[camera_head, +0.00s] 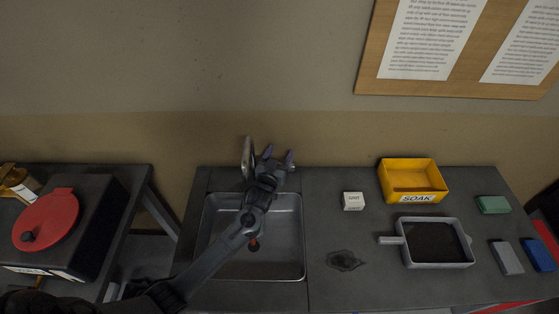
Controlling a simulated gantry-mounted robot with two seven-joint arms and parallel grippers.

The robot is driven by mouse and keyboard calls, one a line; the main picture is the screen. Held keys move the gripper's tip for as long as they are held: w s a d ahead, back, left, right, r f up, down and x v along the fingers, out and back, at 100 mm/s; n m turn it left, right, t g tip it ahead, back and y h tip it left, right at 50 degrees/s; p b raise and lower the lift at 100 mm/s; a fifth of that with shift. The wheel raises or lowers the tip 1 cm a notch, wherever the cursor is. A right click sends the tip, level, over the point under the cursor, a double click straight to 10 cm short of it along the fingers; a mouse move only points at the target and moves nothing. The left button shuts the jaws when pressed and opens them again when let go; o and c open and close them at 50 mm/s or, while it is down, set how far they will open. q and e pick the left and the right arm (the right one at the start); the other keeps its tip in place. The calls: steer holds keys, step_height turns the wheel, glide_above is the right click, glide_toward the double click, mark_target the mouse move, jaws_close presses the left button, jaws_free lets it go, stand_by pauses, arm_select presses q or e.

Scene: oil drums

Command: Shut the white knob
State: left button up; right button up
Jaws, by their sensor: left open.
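My left gripper (278,154) is at the back edge of the sink (290,262), its two fingers spread apart and pointing toward the wall. A grey metal faucet (247,158) stands just left of the fingers; I cannot tell whether they touch. I cannot make out a white knob; the gripper and wrist cover part of the area beside the faucet. My left arm crosses the sink from the lower left. My right gripper is not in view.
Right of the sink stand a white block (353,201), a yellow SOAK bin (411,182) and a grey tray (436,243) of dark liquid. Green (493,204), grey (507,258) and blue (538,254) blocks lie farther right. A black box with a red lid (47,220) is at left.

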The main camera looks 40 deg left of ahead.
arm_select(q)
steer(key=d+r, duration=0.7)
steer(key=d, duration=0.4)
steer(key=shift+d, duration=0.35)
